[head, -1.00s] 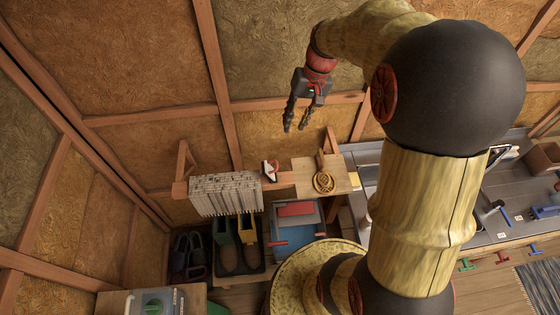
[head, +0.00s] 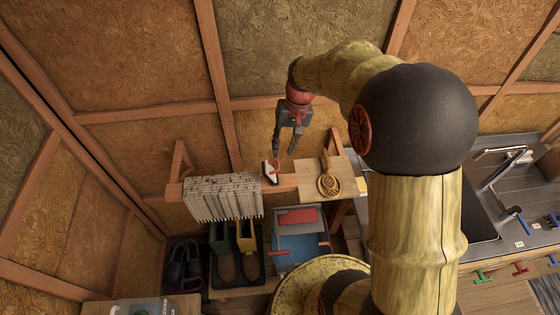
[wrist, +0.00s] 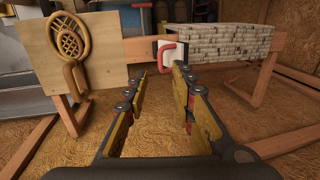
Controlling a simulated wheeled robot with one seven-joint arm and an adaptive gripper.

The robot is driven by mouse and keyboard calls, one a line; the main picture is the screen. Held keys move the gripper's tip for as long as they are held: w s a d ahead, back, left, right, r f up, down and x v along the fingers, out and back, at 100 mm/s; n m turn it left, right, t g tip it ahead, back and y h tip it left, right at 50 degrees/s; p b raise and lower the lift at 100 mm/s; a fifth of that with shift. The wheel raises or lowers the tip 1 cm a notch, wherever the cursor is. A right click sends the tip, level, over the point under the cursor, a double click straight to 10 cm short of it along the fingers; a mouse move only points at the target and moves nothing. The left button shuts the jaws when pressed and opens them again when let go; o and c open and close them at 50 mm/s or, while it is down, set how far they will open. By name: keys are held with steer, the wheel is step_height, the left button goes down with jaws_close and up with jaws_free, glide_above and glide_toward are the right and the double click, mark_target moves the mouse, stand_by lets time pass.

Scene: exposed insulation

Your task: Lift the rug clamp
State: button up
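The rug clamp, a small white piece with a red handle (head: 270,172), sits on the wooden rail just right of the hanging rug. It also shows in the wrist view as a white block with a red handle (wrist: 166,56), straight ahead beyond my fingertips. My gripper (head: 284,150) points down above the rail, slightly right of the clamp in the head view. Its two fingers (wrist: 160,74) are apart with nothing between them, and the clamp appears beyond them, not gripped.
A pale ribbed rug (head: 222,197) hangs over the rail left of the clamp. A wicker beater (head: 329,184) lies against a wooden board (head: 310,190) to the right. Bins and a blue box (head: 300,248) stand below. The insulated wall (head: 150,150) is close behind.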

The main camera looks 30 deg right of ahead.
step_height(320, 180, down, 6)
steer(key=a, duration=0.1)
steer(key=shift+w+f, duration=0.2)
steer(key=shift+c, duration=1)
steer(key=c, duration=0.4)
jaws_close()
jaws_free()
steer(key=shift+s, duration=0.1)
steer(key=o, duration=0.5)
steer(key=shift+f, duration=0.1)
steer(key=shift+o, duration=0.5)
steer(key=shift+a, duration=0.1)
